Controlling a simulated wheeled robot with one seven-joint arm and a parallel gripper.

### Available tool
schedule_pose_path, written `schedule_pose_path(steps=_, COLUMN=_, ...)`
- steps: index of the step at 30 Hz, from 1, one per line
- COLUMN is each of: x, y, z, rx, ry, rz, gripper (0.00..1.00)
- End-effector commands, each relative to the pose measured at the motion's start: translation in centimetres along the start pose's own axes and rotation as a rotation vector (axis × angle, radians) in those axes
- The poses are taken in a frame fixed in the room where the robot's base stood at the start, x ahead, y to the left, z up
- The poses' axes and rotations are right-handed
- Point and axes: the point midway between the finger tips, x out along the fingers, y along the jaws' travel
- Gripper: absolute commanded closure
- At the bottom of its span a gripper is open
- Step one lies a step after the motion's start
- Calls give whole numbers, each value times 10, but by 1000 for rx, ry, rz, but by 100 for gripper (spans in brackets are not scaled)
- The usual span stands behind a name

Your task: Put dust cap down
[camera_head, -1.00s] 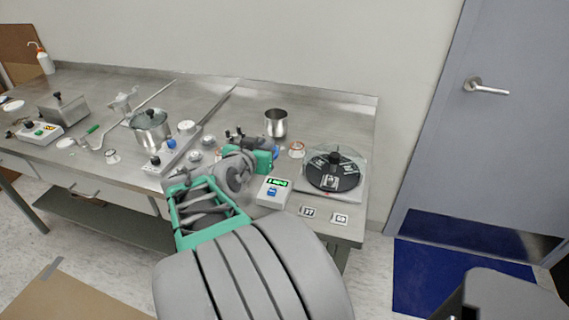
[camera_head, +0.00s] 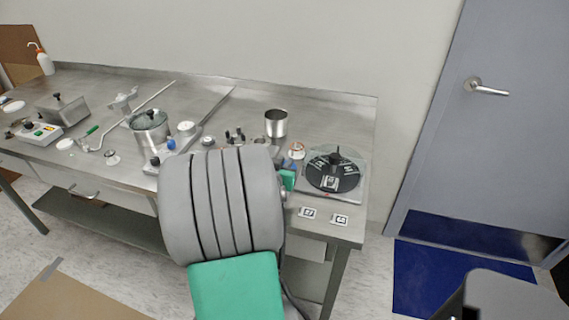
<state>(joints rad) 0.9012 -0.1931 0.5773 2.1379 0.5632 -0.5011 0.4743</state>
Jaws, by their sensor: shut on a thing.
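My arm's large grey link and teal link cover the front middle of the bench. A small teal part of my arm and a blue piece show just past the grey link's right edge. My gripper's fingers are hidden behind the arm. I cannot make out the dust cap; it may be hidden there too.
An open steel cup (camera_head: 276,123) stands behind my arm. Two small marker tiles lie near the front right edge, one of them here (camera_head: 341,219). A lidded steel pot (camera_head: 150,125) and several fittings fill the left. The back right surface is clear. A grey door (camera_head: 490,130) is at right.

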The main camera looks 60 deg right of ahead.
Motion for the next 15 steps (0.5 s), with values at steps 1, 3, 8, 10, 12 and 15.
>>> schedule_pose_path(steps=1, x=1, y=0, z=3, rx=0, ry=0, rz=0, gripper=100)
schedule_pose_path(steps=3, x=2, y=0, z=5, rx=0, ry=0, rz=0, gripper=100)
schedule_pose_path(steps=8, x=3, y=0, z=9, rx=-1, ry=-1, rz=0, gripper=100)
schedule_pose_path(steps=10, x=3, y=0, z=11, rx=-1, ry=-2, rz=0, gripper=100)
schedule_pose_path(steps=12, x=3, y=0, z=12, rx=-2, ry=-4, rz=0, gripper=100)
schedule_pose_path(steps=15, x=3, y=0, z=14, rx=-3, ry=-7, rz=1, gripper=82)
